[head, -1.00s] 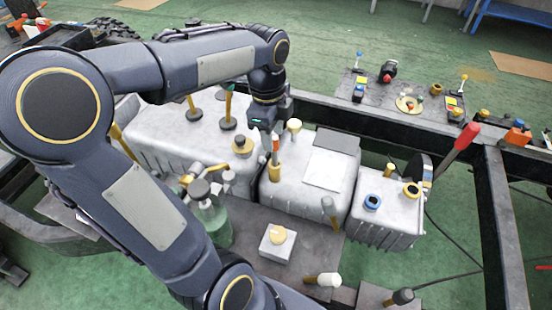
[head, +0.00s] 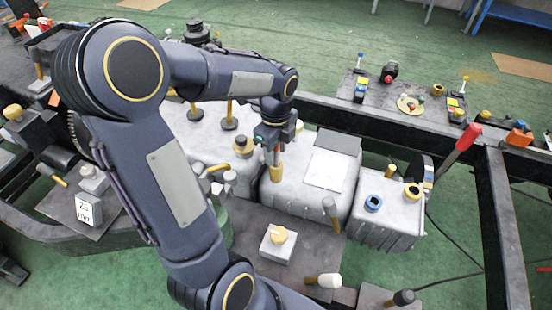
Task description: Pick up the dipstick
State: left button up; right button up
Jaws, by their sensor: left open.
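The dipstick (head: 276,149) stands upright in a yellow tube (head: 277,173) at the left end of the middle grey engine block. Its orange and white top is now mostly hidden by my left gripper (head: 272,149). That gripper points down with its fingers at the height of the dipstick's top. It is open, and the fingers look to be on either side of the top, though I cannot tell whether they touch it. My right gripper is not in view.
Grey blocks (head: 312,185) line the chassis, with a yellow-capped filler (head: 243,147) just left of the dipstick. A white box with a yellow knob (head: 278,243) stands in front. A red lever (head: 457,150) rises at the right. Dark rails frame the blocks.

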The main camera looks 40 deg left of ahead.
pick_arm(q)
grip_shut()
notch_tip(320, 180, up, 10)
jog(key=shift+f+p, duration=0.1)
jog(key=shift+p, duration=0.25)
jog(key=shift+r+p, duration=0.45)
jog(key=shift+r, duration=0.2)
